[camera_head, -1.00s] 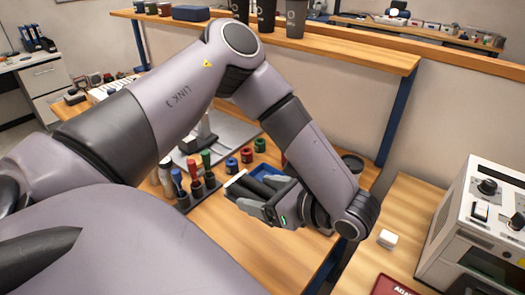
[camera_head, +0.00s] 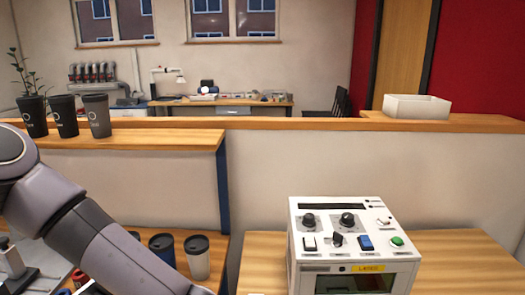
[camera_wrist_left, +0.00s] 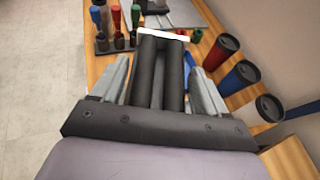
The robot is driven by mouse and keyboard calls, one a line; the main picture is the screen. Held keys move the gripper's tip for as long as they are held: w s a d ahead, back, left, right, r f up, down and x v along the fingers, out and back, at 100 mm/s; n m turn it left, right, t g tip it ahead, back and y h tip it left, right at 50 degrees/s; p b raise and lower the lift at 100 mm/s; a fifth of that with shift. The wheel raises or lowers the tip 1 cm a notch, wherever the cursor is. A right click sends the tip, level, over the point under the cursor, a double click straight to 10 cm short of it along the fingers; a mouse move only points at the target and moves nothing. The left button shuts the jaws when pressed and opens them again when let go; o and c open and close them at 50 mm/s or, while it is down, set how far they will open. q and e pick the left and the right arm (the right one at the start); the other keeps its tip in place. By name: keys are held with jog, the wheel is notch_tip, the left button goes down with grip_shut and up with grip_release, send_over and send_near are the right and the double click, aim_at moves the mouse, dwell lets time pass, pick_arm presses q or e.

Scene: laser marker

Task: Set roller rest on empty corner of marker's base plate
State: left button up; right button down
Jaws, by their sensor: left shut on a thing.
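The roller rest (camera_wrist_left: 147,75) has two dark parallel rollers and a white end plate, seen in the left wrist view. My left gripper (camera_wrist_left: 158,68) is shut on it, with one pale finger on each side. In the head view only my left arm shows at the left; its gripper and the roller rest are out of frame. The laser marker (camera_head: 346,263) is a white box with knobs and switches on top and a yellow laser label, standing on a wooden bench right of centre. Its base plate and corners cannot be seen. My right gripper is not in view.
Lidded cups (camera_head: 197,257) stand on the left bench near my arm. A wooden shelf (camera_head: 170,139) with dark cups (camera_head: 97,115) is above it. A low partition (camera_head: 270,175) runs behind the benches. The bench top (camera_head: 455,262) right of the marker is clear.

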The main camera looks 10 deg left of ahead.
pick_arm(q)
jog(key=w+d+m+t+h, duration=0.3)
jog(key=d+m+t+h, duration=0.2)
jog(key=d+m+t, duration=0.25)
notch_tip(320, 180, up, 8)
jog(key=m+t+h, duration=0.2)
jog(key=m+h, duration=0.1)
jog(key=m, duration=0.1)
jog(key=shift+d+r+h, duration=0.2)
jog(key=shift+d+h, duration=0.2)
jog(key=shift+d, duration=0.05)
notch_tip(320, 180, down, 12)
jog(key=m+h, duration=0.3)
jog(key=h, duration=0.1)
jog(key=shift+s+m+t, duration=0.1)
jog(key=shift+m+t, duration=0.15)
